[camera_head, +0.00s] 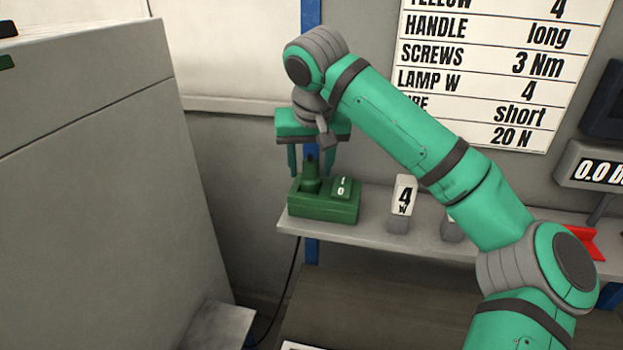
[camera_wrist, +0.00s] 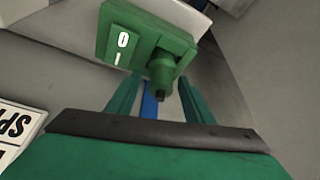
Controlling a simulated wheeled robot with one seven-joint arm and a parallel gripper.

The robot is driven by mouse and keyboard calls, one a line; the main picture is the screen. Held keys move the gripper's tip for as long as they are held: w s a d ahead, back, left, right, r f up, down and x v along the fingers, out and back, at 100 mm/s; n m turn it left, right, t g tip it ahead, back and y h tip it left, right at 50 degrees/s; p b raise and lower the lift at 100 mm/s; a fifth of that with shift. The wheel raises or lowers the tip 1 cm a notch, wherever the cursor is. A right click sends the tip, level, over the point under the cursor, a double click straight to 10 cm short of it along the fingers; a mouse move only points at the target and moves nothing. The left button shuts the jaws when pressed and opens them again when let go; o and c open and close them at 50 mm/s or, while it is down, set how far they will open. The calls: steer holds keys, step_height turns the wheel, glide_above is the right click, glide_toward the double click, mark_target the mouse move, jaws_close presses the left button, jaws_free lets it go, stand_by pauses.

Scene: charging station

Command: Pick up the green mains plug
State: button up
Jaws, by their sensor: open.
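The green mains plug (camera_head: 311,178) stands upright on a green socket block (camera_head: 322,207) at the left end of a grey shelf. It also shows in the wrist view (camera_wrist: 162,70), pointing toward my gripper from the block (camera_wrist: 120,15). The block has a rocker switch (camera_head: 341,188) marked 1 and 0 beside the plug. My gripper (camera_head: 309,172) is open above the block, with its fingers on either side of the plug's top. In the wrist view my fingers (camera_wrist: 160,98) show with the plug's end between them. I cannot tell whether they touch it.
A white block marked 4 W (camera_head: 404,203) stands on the shelf (camera_head: 375,231) right of the socket block. A large grey cabinet (camera_head: 100,180) fills the left. A red object (camera_head: 583,242) and a display (camera_head: 595,168) are at the right. A cable hangs below the shelf.

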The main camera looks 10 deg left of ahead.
steer(key=shift+s, duration=0.15)
steer(key=shift+c, duration=0.6)
steer(key=c, duration=0.9)
steer(key=shift+r, duration=0.15)
